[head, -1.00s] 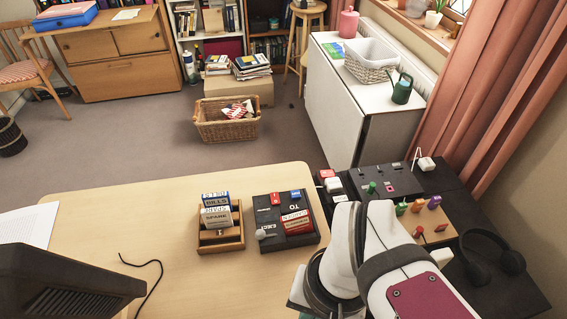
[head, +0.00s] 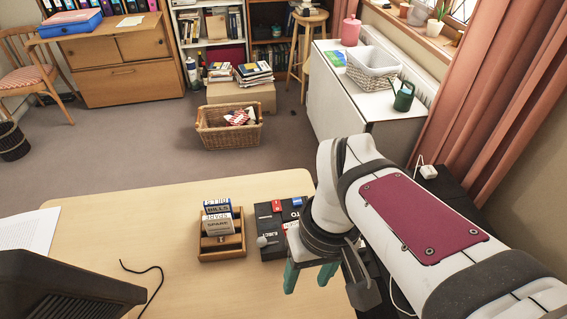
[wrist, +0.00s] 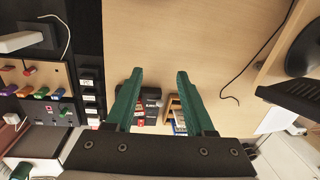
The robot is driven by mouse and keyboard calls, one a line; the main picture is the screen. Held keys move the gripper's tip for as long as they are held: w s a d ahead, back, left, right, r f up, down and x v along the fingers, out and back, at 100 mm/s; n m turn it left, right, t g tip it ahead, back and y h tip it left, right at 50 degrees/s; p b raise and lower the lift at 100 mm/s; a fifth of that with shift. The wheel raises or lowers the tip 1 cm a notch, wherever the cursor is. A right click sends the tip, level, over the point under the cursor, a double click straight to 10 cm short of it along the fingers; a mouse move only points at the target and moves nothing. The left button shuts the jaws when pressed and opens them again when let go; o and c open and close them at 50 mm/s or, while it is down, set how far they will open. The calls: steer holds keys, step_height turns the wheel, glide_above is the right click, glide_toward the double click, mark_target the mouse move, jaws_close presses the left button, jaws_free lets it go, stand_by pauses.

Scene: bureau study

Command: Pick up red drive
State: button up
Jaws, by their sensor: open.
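A small red drive (wrist: 28,71) appears on a tan board at the left of the wrist view, among other coloured drives; it is too small to make out in detail. In the head view my arm hides that board. My gripper (head: 308,277) has green fingers and hangs over the right part of the desk, near the black cartridge box. In the wrist view my gripper (wrist: 158,75) is open, with nothing held between its fingertips. The board lies well to the left of the fingers there.
A wooden tray (head: 236,248) with labelled cartridges stands beside the black box (head: 268,251), which holds red and blue pieces. A white plug (wrist: 20,42) with a cable lies near the drives. A dark device (head: 60,290) stands at lower left. The desk (head: 110,235) is mostly clear.

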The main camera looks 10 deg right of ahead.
steer(key=w+d+f+n+h, duration=0.1)
steer(key=w+d+n, duration=0.1)
steer(key=w+n, duration=0.7)
steer(key=w+d+f+n, duration=0.2)
steer(key=w+n, duration=0.6)
steer(key=w, duration=0.2)
step_height(320, 180, down, 15)
steer(key=shift+f, duration=0.15)
jaws_close()
